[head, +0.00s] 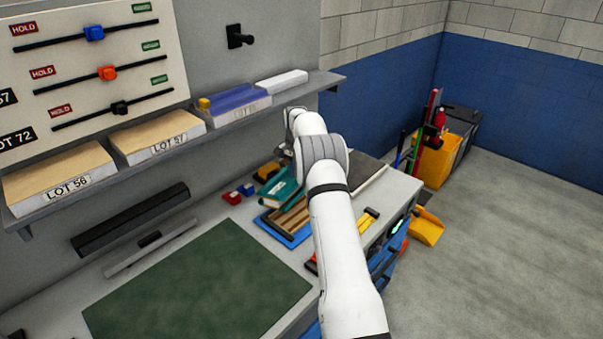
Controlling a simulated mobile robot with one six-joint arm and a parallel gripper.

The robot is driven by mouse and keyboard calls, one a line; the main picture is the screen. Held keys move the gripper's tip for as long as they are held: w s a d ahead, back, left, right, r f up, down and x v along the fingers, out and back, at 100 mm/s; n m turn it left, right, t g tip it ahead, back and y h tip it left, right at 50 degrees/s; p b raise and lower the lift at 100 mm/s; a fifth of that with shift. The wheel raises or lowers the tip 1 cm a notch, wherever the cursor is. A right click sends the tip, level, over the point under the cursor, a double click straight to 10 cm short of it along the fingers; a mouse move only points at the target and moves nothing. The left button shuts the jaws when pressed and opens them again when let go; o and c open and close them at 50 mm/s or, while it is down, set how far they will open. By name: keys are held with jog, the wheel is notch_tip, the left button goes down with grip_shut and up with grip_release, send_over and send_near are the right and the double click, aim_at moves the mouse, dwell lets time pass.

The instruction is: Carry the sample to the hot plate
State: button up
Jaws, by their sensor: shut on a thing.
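My arm reaches from the bottom edge over the right part of the workbench, and its wrist bends down near the shelf end. My gripper (284,153) is small and mostly hidden behind my arm. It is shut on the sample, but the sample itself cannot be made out. A flat dark grey plate (369,173) with a pale edge lies at the far right end of the bench, partly behind my arm. It may be the hot plate, but I cannot tell for sure.
A shelf (335,79) holds LOT 56 (58,178) and LOT 57 (155,134) panels and a blue-topped box (233,102). A teal item (283,188), a wooden-slatted blue tray (288,222) and small red and blue blocks crowd the bench. The green mat (200,290) is clear.

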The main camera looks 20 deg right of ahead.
jog(key=shift+s+d, duration=0.1)
jog(key=shift+d, duration=0.1)
jog(key=shift+f+b, duration=0.45)
jog(key=shift+f, duration=0.35)
dwell(0.5)
jog(key=o, duration=1)
notch_tip(320, 180, up, 8)
jog(key=shift+r+p, duration=0.1)
jog(key=shift+p, duration=0.45)
jog(key=shift+s+d, duration=0.1)
